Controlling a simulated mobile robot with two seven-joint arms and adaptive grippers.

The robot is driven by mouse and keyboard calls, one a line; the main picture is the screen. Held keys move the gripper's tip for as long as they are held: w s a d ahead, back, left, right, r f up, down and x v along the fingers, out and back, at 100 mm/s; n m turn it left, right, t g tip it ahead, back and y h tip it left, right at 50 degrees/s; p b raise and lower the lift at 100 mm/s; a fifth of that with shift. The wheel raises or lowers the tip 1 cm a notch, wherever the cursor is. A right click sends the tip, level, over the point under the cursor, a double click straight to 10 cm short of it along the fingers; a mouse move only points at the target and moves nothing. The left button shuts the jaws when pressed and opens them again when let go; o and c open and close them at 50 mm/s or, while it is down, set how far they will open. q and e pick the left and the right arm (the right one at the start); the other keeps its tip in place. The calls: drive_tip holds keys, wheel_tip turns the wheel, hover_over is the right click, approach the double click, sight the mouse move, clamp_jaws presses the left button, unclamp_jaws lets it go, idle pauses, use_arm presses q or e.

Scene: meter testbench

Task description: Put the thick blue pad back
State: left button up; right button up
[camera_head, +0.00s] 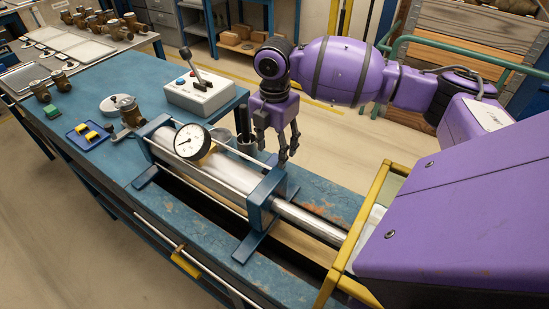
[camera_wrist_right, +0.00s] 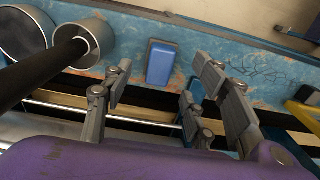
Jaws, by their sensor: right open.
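The thick blue pad (camera_wrist_right: 161,62) shows in the right wrist view as a small blue block with a lighter top, on the worn blue bench top. It lies beyond my right gripper's fingers, apart from them as far as I can tell. I cannot make it out in the head view, where the gripper and cylinder may hide it. My left gripper is not in view.
The metal cylinder (camera_head: 215,175) carries a dial gauge (camera_head: 192,142). A dark post (camera_head: 244,124) stands close left of my right gripper. A lever box (camera_head: 200,92) and a blue tray with yellow pieces (camera_head: 88,136) are farther left. A yellow frame (camera_head: 352,232) is at right.

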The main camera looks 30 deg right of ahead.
sight(274, 159)
wheel_tip(274, 159, up, 7)
idle(0.3)
